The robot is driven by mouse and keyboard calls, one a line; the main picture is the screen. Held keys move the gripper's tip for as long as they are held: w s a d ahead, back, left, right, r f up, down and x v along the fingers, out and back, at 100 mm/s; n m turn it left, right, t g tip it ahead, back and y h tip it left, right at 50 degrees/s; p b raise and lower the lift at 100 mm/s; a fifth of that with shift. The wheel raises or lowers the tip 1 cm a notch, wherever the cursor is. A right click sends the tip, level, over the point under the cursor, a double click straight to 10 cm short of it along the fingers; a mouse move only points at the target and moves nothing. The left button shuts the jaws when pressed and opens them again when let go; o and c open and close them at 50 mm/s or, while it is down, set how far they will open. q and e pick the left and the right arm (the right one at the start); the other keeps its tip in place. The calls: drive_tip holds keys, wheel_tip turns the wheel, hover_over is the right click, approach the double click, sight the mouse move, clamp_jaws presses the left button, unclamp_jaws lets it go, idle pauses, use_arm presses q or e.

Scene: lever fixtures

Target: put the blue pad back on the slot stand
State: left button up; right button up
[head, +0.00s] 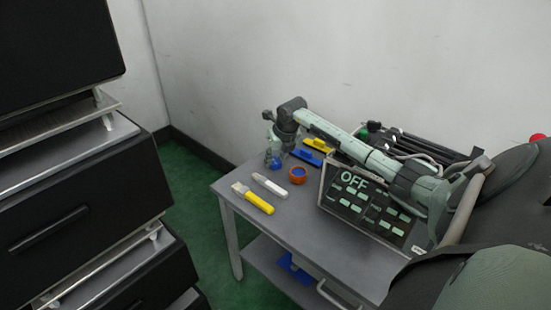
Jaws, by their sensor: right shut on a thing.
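My right gripper (273,140) reaches over the far left part of the grey table, pointing down. It is shut on a small blue thing (276,163), mostly hidden by the fingers; I cannot tell whether this is the task's pad. A flat blue pad-like piece (306,157) lies just right of the gripper, beside a similar yellow piece (318,145). I cannot make out a slot stand for certain. My left gripper is not in view.
On the table (290,220) are an orange-and-blue ring-shaped thing (298,175), a white-handled tool (269,185) and a yellow-handled tool (253,198). A blue item (294,267) sits on the lower shelf. Black drawers (90,210) stand left.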

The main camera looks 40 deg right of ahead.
drive_tip(key=o, duration=1)
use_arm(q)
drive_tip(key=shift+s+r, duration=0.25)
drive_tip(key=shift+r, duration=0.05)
use_arm(e)
drive_tip(key=shift+r, duration=0.2)
drive_tip(key=v, duration=0.4)
drive_tip(key=shift+d+r, duration=0.1)
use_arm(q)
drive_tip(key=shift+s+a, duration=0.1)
use_arm(e)
drive_tip(key=v, duration=0.7)
drive_tip(key=shift+s+r, duration=0.2)
drive_tip(key=shift+r, duration=0.1)
